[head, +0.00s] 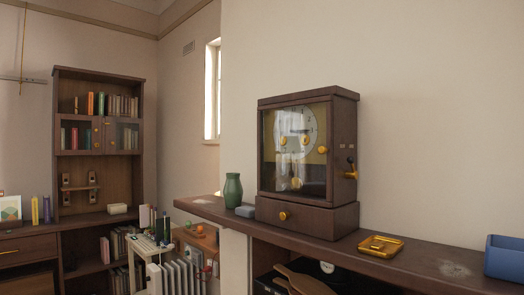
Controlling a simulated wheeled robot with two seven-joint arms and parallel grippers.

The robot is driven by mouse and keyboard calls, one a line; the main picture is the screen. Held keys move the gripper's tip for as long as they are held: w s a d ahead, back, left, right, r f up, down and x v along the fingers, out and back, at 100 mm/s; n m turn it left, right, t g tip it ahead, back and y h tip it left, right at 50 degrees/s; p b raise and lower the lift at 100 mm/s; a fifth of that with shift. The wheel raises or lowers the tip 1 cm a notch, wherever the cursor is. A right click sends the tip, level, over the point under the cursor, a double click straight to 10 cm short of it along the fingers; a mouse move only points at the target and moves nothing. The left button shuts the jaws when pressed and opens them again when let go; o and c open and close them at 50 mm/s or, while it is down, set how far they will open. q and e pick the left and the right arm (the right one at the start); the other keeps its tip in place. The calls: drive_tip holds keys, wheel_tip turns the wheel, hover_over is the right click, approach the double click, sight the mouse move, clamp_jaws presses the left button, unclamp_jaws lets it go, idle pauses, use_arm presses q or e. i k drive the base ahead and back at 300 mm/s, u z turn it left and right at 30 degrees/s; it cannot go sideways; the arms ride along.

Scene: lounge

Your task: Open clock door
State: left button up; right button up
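The clock (307,160) is a dark brown wooden case standing on a brown shelf, with its front angled to the left. Its glass front door (293,150) looks shut, and a pale round dial shows behind the glass. A yellow door knob (323,150) sits on the door's right side. The base below has another yellow knob (284,215). A yellow and black handle (351,170) sticks out of the right side wall. Neither of my grippers shows in the head view.
A bookcase (98,135) stands at the left.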

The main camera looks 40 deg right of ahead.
sight(323, 150)
drive_tip(key=i, duration=3.15)
drive_tip(key=z, duration=3.2)
